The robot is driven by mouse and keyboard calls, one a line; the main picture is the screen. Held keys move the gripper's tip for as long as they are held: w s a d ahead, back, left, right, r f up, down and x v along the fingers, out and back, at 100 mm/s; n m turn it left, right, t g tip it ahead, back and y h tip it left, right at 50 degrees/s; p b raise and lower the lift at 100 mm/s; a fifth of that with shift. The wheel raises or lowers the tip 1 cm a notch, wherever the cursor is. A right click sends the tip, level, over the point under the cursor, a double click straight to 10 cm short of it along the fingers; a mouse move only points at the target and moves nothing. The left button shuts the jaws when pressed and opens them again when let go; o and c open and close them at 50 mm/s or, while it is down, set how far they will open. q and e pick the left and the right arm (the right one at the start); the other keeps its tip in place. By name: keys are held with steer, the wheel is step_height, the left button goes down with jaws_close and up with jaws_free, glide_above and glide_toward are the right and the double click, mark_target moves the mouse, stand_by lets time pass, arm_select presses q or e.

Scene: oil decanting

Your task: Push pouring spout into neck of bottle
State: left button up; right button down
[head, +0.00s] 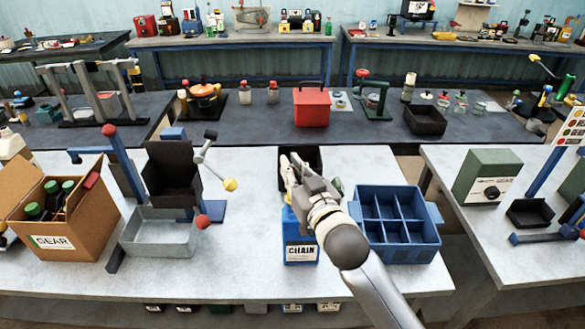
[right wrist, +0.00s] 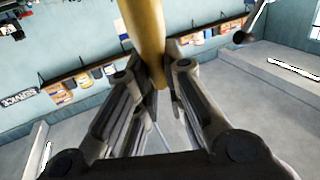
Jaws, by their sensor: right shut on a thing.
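A blue bottle (head: 301,250) with a white label reading "CHAIN" stands upright on the light grey bench in the head view. My right gripper (head: 290,165) is above and behind the bottle's top in the picture. The gripper and wrist hide the bottle's neck. In the right wrist view, my right gripper (right wrist: 156,88) is shut on a long yellow tapered piece, which looks like the pouring spout (right wrist: 146,38). My left gripper is not in view.
A blue divided crate (head: 428,250) stands just right of the bottle. A black bin (head: 313,157) is behind the gripper. A grey tray (head: 150,243) and a cardboard box (head: 88,222) holding green-capped bottles stand at left. Bare bench lies between tray and bottle.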

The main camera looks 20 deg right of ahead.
steer(key=shift+f+b, duration=0.35)
steer(key=shift+f, duration=0.25)
steer(key=c, duration=1.4)
jaws_free()
steer(key=shift+c, duration=0.2)
steer(key=s+d, duration=0.1)
steer(key=s, duration=1.1)
steer(key=shift+d, duration=0.2)
